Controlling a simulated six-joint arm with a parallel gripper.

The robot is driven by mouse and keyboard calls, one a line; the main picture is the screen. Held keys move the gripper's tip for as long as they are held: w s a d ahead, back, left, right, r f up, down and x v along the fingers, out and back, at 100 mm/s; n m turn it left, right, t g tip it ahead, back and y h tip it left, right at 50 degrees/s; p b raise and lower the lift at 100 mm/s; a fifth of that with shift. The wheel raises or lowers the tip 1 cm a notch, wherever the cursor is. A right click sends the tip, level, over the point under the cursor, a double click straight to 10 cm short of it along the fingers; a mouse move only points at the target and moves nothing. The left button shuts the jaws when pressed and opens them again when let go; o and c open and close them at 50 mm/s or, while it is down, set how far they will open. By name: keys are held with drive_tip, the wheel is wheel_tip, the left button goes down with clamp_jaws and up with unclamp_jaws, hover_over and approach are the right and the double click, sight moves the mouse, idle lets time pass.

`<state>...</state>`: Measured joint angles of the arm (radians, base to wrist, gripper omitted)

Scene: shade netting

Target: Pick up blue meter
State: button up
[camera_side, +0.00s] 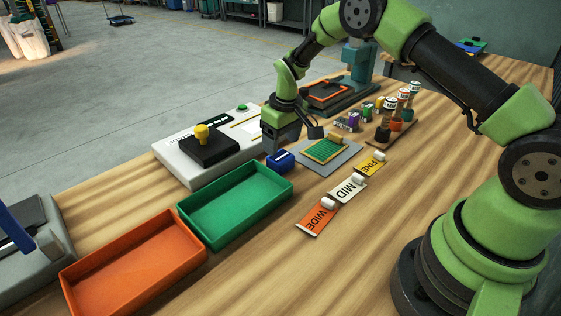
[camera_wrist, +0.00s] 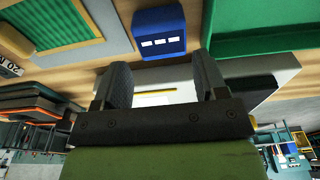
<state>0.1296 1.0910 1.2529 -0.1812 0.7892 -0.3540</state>
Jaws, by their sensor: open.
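The blue meter (camera_side: 281,159) is a small blue block on the wooden table, between the green tray and the netting sample. In the wrist view the blue meter (camera_wrist: 158,42) shows a face with several white marks. It lies beyond my fingertips, near the middle line between them. My gripper (camera_side: 284,146) hangs just above and beside the meter in the side view. In the wrist view my gripper (camera_wrist: 160,76) has its two dark fingers apart, with nothing between them. Whether a finger touches the meter cannot be told.
A green tray (camera_side: 285,194) and an orange tray (camera_side: 196,258) stand in front. A white device (camera_side: 178,155) with a yellow knob is behind. The netting sample (camera_side: 353,162) lies right of the meter, and WIDE, MID and FINE cards (camera_side: 335,196) lie nearer.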

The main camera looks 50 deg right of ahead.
sight(281, 156)
wheel_tip(281, 156, down, 6)
drive_tip(key=shift+w+a+r, duration=0.1)
drive_tip(key=shift+c, duration=0.5)
drive_tip(key=c, duration=0.5)
